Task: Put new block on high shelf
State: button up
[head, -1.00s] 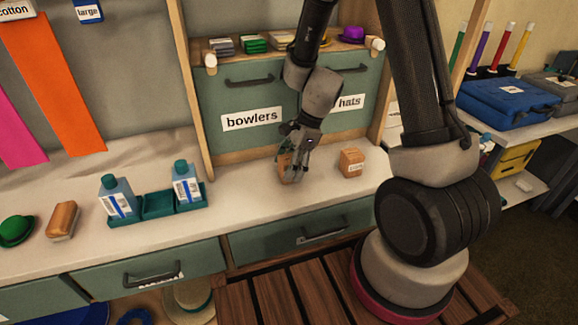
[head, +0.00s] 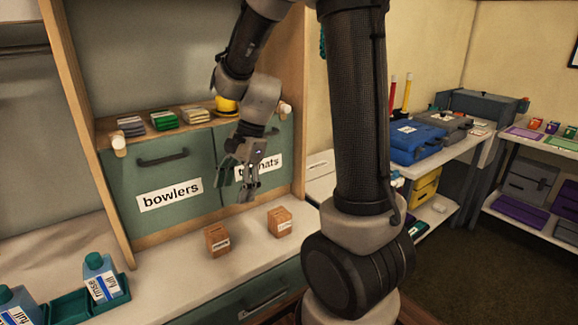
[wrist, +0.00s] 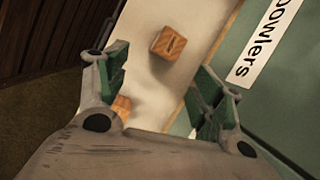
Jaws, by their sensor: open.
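Two small wooden blocks stand apart on the pale counter. The left block (head: 217,240) and the right block (head: 280,222) each bear a small white label that I cannot read, so I cannot tell which is the new one. My gripper (head: 248,187) is open and empty, above the counter in front of the right-hand door. The wrist view shows the left block (wrist: 168,42) whole and the right block (wrist: 122,107) partly hidden by a finger. A high shelf (head: 140,142) runs above the green doors, its right part hidden by my arm.
The shelf holds folded cloths (head: 163,120) and a yellow hat (head: 226,105). A door label reads "bowlers" (head: 170,195). A green tray (head: 68,308) with bottles (head: 101,275) is at the lower left. A blue case (head: 416,140) lies on the right-hand bench. Counter around the blocks is clear.

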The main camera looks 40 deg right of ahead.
jog(key=s+d+r+n+t+h, duration=0.2)
jog(key=s+d+r+n, duration=0.2)
jog(key=s+r+n, duration=0.2)
jog(key=s+d+r+n+t+h, duration=0.1)
jog(key=s+d+r+n+h, duration=0.1)
jog(key=s+d+r+n, duration=0.3)
jog(key=s+r+n, duration=0.1)
jog(key=s+n, duration=0.3)
jog(key=s, duration=0.1)
jog(key=shift+s+t, duration=0.35)
jog(key=shift+t, duration=0.05)
jog(key=shift+r, duration=0.1)
